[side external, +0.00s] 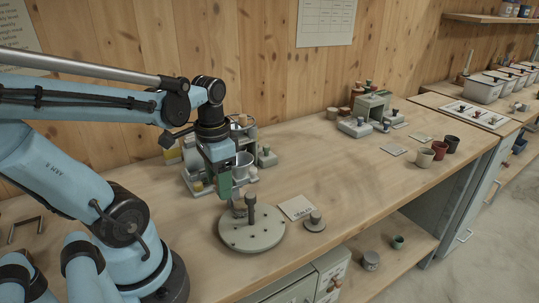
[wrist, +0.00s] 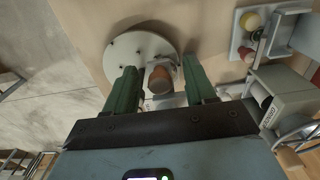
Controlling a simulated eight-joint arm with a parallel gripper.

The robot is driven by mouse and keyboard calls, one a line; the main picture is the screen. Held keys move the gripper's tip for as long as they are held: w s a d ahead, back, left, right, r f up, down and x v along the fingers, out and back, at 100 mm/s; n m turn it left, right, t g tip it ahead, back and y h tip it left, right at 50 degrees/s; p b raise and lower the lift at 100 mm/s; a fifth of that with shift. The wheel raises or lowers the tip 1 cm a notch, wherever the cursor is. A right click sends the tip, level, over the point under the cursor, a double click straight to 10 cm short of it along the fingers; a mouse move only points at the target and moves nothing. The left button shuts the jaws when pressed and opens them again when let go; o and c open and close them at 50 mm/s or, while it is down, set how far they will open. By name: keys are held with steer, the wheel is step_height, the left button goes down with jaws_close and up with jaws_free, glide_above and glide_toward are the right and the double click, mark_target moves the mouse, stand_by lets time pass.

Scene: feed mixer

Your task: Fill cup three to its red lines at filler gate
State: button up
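My gripper (side external: 224,192) points down over a round grey turntable-like disc (side external: 265,239) on the bench. In the wrist view my gripper (wrist: 160,80) has its green fingers apart, with a small pale object with a brown rounded part (wrist: 160,78) between them and narrow gaps at its sides. I cannot tell whether this object is a cup. The disc (wrist: 128,50) lies behind it there. A grey machine (wrist: 282,92) with a label stands at right; it may be the filler. A pale cup-like vessel (side external: 243,164) is beside my gripper. No red lines or cup number are readable.
A dark post (side external: 250,207) rises from the disc. A white card (side external: 296,207) and a small grey knobbed base (side external: 314,221) lie right of it. The middle bench is clear.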

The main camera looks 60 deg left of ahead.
steer(key=c, duration=0.8)
steer(key=shift+s, duration=0.55)
steer(key=shift+w, duration=1.2)
steer(key=o, duration=0.9)
steer(key=shift+c, duration=0.2)
